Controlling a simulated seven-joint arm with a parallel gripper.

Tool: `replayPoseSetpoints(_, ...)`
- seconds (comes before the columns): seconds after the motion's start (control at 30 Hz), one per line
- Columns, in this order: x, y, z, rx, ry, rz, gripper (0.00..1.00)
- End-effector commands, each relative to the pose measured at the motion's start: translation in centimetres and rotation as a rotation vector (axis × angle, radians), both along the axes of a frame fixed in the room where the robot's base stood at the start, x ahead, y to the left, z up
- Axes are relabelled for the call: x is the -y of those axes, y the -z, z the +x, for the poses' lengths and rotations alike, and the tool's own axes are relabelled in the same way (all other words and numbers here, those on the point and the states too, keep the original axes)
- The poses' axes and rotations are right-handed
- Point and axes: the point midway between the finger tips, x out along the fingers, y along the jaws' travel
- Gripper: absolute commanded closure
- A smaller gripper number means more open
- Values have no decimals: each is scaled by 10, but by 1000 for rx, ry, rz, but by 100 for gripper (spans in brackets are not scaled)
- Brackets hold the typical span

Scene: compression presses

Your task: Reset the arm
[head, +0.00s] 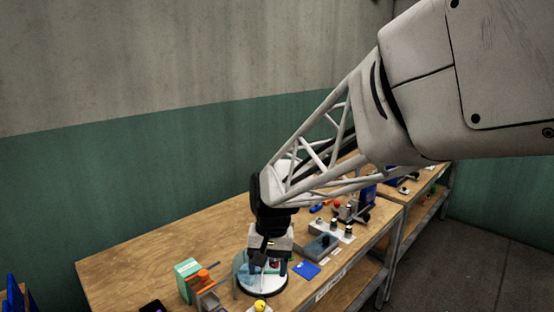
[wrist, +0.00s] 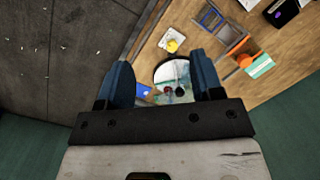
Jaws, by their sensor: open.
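My gripper (head: 268,264) points down over the wooden workbench (head: 135,262), above a round pale dish or platform with a dark rim (head: 266,288). In the wrist view, the fingers of my gripper (wrist: 163,84) are spread wide, with nothing held between them. The round platform (wrist: 166,72) shows beyond the gap, with a small dark knob and a reddish spot on it. My arm reaches in from the upper right of the head view, bent down at the wrist. The gripper hides part of the platform.
A teal and white box (head: 187,268) and an orange-topped item (head: 203,276) stand left of the platform. A yellow object (head: 260,305) is in front. A blue square (head: 306,269) and grey fixture (head: 320,246) lie right. The bench's far left is clear.

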Motion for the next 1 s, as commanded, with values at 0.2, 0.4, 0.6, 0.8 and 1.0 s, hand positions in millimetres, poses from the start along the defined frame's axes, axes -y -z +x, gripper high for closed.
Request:
replayPoseSetpoints(0.2, 54, -25, -32, 72, 8, -1, 40)
replayPoseSetpoints(0.4, 96, -41, -66, 133, 12, -12, 40)
replayPoseSetpoints(0.6, 134, -52, -103, 194, 16, -27, 40)
replayPoseSetpoints(0.8, 166, -56, -143, 252, 19, -50, 40)
replayPoseSetpoints(1.0, 191, -56, -179, 302, 22, -77, 40)
